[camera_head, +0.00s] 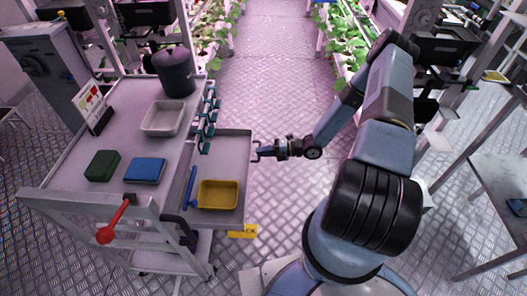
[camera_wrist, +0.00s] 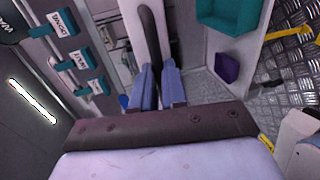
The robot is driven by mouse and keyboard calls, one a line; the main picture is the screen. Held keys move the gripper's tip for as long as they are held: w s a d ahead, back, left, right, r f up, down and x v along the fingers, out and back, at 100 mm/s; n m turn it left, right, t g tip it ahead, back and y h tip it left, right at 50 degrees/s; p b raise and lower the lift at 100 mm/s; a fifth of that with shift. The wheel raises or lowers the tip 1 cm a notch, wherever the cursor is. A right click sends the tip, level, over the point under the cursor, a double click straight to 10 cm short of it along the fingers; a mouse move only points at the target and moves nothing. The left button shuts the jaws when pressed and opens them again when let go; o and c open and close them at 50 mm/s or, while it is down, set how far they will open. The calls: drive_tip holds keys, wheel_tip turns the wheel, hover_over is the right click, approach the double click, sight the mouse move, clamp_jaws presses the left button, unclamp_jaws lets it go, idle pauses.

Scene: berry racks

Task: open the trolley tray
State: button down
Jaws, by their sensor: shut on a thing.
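The trolley (camera_head: 118,140) stands at the left in the head view. Its grey tray (camera_head: 228,160) sticks out from the trolley's right side, below the top. A yellow bin (camera_head: 217,195) and a blue tool (camera_head: 190,185) lie in it. My gripper (camera_head: 259,150) is at the tray's outer right edge. In the wrist view, my gripper's two fingers (camera_wrist: 158,75) close around a dark bar-shaped handle (camera_wrist: 150,30). The exact contact is partly hidden in the head view.
On the trolley top are a dark pot (camera_head: 174,72), a white tray (camera_head: 163,118), a green box (camera_head: 102,165) and a blue box (camera_head: 145,171). Plant racks (camera_head: 346,50) line the aisle. The metal floor (camera_head: 270,90) ahead is clear. A table (camera_head: 500,190) stands at right.

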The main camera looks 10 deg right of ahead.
drive_tip(key=shift+s+d+f, duration=0.1)
drive_tip(key=shift+d+f, duration=0.15)
drive_tip(key=c, duration=1.4)
unclamp_jaws()
drive_tip(key=shift+o, duration=1.1)
drive_tip(key=shift+a+r, duration=0.1)
drive_tip(key=v, duration=1.3)
drive_tip(key=shift+d, duration=0.4)
drive_tip(key=shift+r, duration=0.1)
